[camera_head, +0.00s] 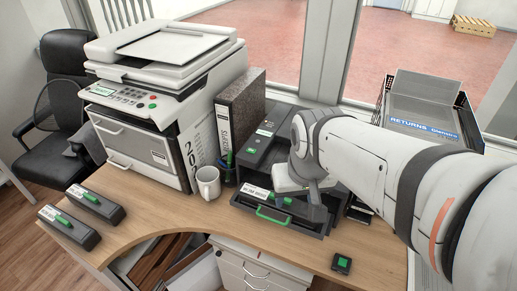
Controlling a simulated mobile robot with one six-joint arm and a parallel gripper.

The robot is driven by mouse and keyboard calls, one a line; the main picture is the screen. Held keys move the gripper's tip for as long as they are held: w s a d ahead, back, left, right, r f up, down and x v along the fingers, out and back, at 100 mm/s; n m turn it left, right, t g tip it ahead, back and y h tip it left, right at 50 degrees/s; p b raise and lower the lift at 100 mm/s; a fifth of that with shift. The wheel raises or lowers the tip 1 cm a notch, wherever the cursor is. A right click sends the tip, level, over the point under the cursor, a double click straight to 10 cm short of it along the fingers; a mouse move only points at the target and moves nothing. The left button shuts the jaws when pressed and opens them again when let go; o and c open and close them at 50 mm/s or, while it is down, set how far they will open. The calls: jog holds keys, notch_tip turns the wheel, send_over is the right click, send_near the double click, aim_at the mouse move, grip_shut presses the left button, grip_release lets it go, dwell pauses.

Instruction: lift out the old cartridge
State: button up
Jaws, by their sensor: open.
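A small dark grey printer (262,143) stands on the desk beside the binder. Its front tray (243,206) is pulled out and has a green handle (272,216). A dark cartridge with a white label and a green tab (258,192) lies in the tray, and its right part is hidden by my arm. My gripper (316,208) is over the right side of the tray, pointing down. It is open, and nothing shows between its fingers. Whether it touches the cartridge cannot be told.
Two dark cartridges (90,207) (62,232) with green tabs lie at the desk's left end. A white mug (208,183), a pen cup, a binder (240,115) and a large printer (150,110) stand left of the tray. A returns bin (425,124) stands right.

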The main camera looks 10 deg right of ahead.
jog(key=o, duration=0.5)
jog(key=w+m, duration=0.1)
jog(key=w, duration=0.1)
jog(key=w+f+m+p, duration=0.1)
jog(key=w, duration=0.1)
jog(key=w+d+g, duration=0.1)
jog(key=w, duration=0.1)
jog(key=shift+w+f+m+p, duration=0.35)
jog(key=shift+m+p, duration=0.05)
jog(key=shift+o, duration=1.3)
jog(key=w+f+m, duration=0.1)
jog(key=w, duration=0.1)
jog(key=w+f+m+g+p, duration=0.1)
jog(key=w+f, duration=0.1)
jog(key=w+f+m, duration=0.1)
jog(key=w+f, duration=0.1)
jog(key=shift+w+f+m+g+p, duration=0.25)
jog(key=shift+w+m+g+p, duration=0.05)
jog(key=shift+w+p, duration=0.1)
jog(key=shift+w+f, duration=0.15)
jog(key=shift+f, duration=0.55)
jog(key=shift+s+f+p, duration=0.15)
jog(key=shift+f+p, duration=0.15)
jog(key=shift+f, duration=1.45)
jog(key=shift+s+f+p, duration=0.1)
jog(key=shift+f+p, duration=0.15)
jog(key=shift+f, duration=1.45)
